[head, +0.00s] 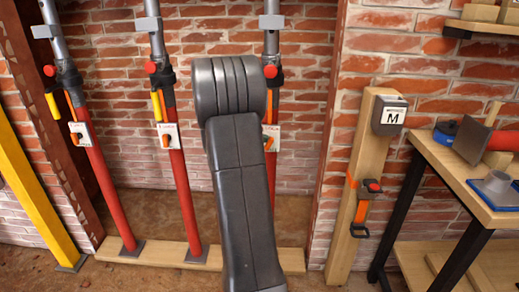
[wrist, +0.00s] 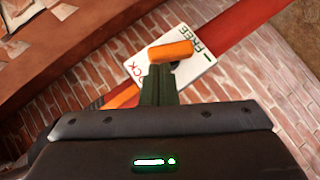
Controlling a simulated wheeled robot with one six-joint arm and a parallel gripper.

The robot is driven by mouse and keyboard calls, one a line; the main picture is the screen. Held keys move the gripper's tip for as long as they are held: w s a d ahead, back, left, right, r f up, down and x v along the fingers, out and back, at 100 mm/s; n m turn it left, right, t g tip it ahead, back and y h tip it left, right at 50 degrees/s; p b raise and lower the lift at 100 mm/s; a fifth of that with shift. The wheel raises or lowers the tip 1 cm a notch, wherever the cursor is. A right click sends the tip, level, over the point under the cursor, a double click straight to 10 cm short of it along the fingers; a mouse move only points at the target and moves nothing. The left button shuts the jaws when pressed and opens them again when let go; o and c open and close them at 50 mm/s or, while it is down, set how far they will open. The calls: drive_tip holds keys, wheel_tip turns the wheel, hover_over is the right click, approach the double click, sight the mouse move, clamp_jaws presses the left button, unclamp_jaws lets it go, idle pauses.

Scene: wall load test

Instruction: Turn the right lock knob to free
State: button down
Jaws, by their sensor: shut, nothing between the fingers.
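The right red prop (head: 272,185) stands partly behind my arm in the head view. Its white lock plate (head: 275,131) and orange knob (head: 268,144) show at the arm's edge. In the wrist view, a white plate (wrist: 212,62) reads FREE at its upper right and partly LOCK at its left. An orange knob (wrist: 171,51) lies across it, its long side roughly level in the picture. My gripper (wrist: 160,70) is shut and empty, its dark green fingertips right at the knob's lower edge. I cannot tell whether they touch. The head view hides the gripper behind my arm.
Two similar red props, left (head: 108,195) and middle (head: 179,195), have their own lock plates. A wooden post (head: 350,200) holds a box marked M. A workbench (head: 480,205) stands at the right. A yellow beam (head: 35,190) leans at the left.

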drive_tip(key=d+m+y, duration=0.1)
drive_tip(key=y, duration=0.1)
drive_tip(key=d+r+m+g+y+b, duration=0.1)
drive_tip(key=m+y, duration=0.1)
drive_tip(key=shift+d+r+y, duration=0.15)
drive_tip(key=shift+y, duration=0.25)
drive_tip(key=d+m+y+p, duration=0.1)
drive_tip(key=y+p, duration=0.1)
drive_tip(key=shift+d+m+y+p, duration=0.15)
drive_tip(key=shift+m+y+p, duration=0.15)
drive_tip(key=shift+y, duration=0.1)
drive_tip(key=shift+d+f, duration=0.15)
drive_tip(key=shift+f, duration=0.1)
drive_tip(key=shift+d+f+p, duration=0.1)
drive_tip(key=shift+p, duration=0.25)
wheel_tip(320, 180, up, 6)
drive_tip(key=p, duration=0.4)
hover_over(273, 139)
drive_tip(key=s, duration=0.1)
drive_tip(key=d+v, duration=0.1)
drive_tip(key=v, duration=0.9)
drive_tip(key=shift+a+p, duration=0.3)
drive_tip(key=shift+p, duration=0.15)
